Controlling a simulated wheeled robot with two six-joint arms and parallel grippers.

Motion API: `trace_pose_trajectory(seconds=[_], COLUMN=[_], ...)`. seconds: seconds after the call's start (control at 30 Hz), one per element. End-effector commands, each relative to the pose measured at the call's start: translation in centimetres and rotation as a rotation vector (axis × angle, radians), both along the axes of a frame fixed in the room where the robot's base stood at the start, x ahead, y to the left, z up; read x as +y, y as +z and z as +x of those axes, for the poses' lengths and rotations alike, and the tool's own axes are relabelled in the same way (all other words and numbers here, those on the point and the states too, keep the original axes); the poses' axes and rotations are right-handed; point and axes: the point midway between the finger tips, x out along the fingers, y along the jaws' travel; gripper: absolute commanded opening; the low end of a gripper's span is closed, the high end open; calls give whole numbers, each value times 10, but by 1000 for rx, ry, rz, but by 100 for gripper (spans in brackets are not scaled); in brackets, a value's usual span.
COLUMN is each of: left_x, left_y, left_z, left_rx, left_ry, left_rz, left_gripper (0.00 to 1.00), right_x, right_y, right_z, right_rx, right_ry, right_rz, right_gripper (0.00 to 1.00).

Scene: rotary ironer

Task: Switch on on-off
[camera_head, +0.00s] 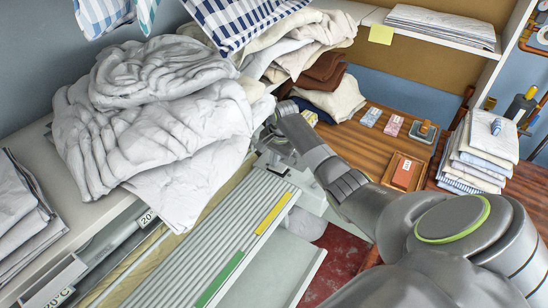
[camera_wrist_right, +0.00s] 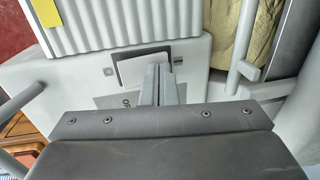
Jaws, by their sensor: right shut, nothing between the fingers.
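In the right wrist view, a pale flat switch plate (camera_wrist_right: 133,68) with a dark border sits on the light grey end panel of the ironer (camera_wrist_right: 72,75); I take it for the on-off switch. Below it is a grey label (camera_wrist_right: 118,101), partly hidden by my fingers. My right gripper (camera_wrist_right: 157,72) is shut and empty, its fingertips over the lower right part of the plate. I cannot tell whether they touch it. In the head view, my right gripper (camera_head: 268,140) is at the ironer's far end, and the switch is hidden there. My left gripper is not in view.
A big heap of white laundry (camera_head: 165,115) lies on the ironer's left side, close to my right gripper. Folded clothes (camera_head: 335,95) lie behind. A wooden table (camera_head: 375,140) holds small boxes and a linen stack (camera_head: 478,160). Red floor (camera_head: 335,265) shows right of the ironer.

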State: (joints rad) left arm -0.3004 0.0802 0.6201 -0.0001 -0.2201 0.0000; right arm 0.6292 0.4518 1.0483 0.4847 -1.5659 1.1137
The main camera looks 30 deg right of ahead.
Motion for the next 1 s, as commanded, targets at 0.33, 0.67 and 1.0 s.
trace_pose_trajectory(seconds=[0.33,0.67,1.0], left_x=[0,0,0], left_y=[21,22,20], left_z=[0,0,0], left_rx=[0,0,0], left_ry=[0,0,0], left_rz=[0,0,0], left_gripper=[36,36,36], right_x=[-4,-5,-7], right_y=[6,4,25], right_z=[-9,-11,-13], right_rx=[1,0,-4], right_ry=[0,0,0], right_rz=[0,0,-3], right_gripper=[0,0,0])
